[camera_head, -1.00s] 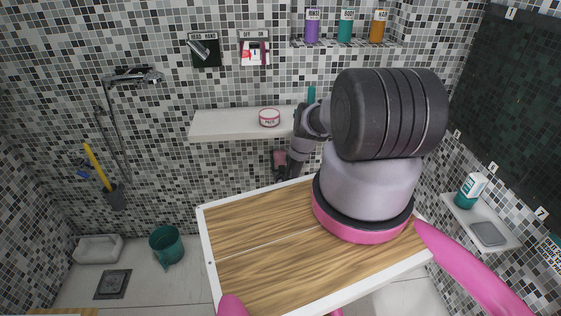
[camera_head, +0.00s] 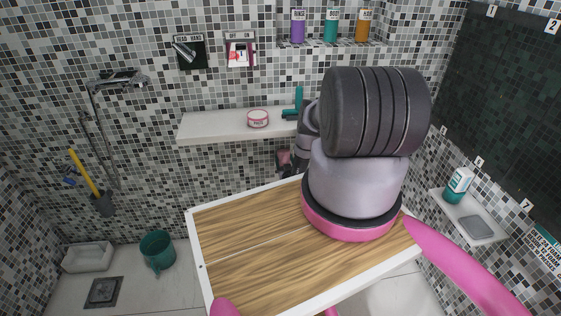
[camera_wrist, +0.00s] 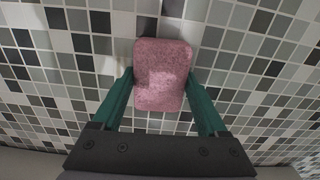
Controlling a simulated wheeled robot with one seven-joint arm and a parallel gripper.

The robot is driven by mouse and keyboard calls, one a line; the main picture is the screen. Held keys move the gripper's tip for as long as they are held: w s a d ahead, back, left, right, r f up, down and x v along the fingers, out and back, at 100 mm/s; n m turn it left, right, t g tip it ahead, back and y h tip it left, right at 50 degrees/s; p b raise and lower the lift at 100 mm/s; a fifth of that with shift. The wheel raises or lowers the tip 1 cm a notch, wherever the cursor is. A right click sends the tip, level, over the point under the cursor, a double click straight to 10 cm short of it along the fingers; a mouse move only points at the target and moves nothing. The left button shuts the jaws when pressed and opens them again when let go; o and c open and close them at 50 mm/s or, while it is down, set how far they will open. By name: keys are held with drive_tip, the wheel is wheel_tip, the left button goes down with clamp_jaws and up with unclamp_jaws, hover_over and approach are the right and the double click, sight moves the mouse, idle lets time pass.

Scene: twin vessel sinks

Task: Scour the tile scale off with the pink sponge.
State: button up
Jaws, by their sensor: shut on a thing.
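The pink sponge (camera_wrist: 163,75) is a rounded block held between the two teal fingers of my gripper (camera_wrist: 163,95) in the wrist view. The grey, white and black wall tiles lie right behind it; I cannot tell whether it touches them. A paler patch shows on the sponge's face. In the head view, a small part of the sponge (camera_head: 284,157) shows below the white shelf, and my arm hides most of my gripper. I cannot make out any tile scale in either view; the sponge or my arm may cover it.
The white shelf (camera_head: 215,128) carries a round tin (camera_head: 258,118) and a teal tool (camera_head: 299,98), partly behind my arm. Bottles (camera_head: 331,25) stand on a higher ledge. A teal bucket (camera_head: 157,252) is on the floor at left. A side shelf (camera_head: 447,207) at right holds another bottle (camera_head: 459,185).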

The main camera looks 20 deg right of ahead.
sight(274, 144)
drive_tip(key=shift+w+a+f, duration=0.1)
drive_tip(key=shift+w+a, duration=0.25)
drive_tip(key=shift+a, duration=0.85)
drive_tip(key=shift+w+a+r, duration=0.1)
drive_tip(key=shift+w+a, duration=0.25)
drive_tip(key=shift+a, duration=0.85)
drive_tip(key=shift+w+a+f, duration=0.1)
drive_tip(key=shift+w+a, duration=0.25)
drive_tip(key=shift+a, duration=0.85)
drive_tip(key=s+d, duration=0.3)
drive_tip(key=d, duration=0.7)
drive_tip(key=shift+d, duration=0.3)
drive_tip(key=o, duration=0.4)
drive_tip(key=c, duration=0.4)
drive_tip(key=shift+w+r, duration=0.15)
drive_tip(key=shift+r, duration=2.25)
drive_tip(key=shift+a+r, duration=0.1)
drive_tip(key=shift+r, duration=1.2)
drive_tip(key=shift+w+a+f, duration=0.1)
drive_tip(key=shift+w+a, duration=0.25)
drive_tip(key=shift+a, duration=0.85)
drive_tip(key=shift+w+a+r, duration=0.1)
drive_tip(key=shift+w+a, duration=0.25)
drive_tip(key=shift+a, duration=0.9)
drive_tip(key=shift+w+a+f, duration=0.1)
drive_tip(key=shift+w+a, duration=0.25)
drive_tip(key=shift+a, duration=0.85)
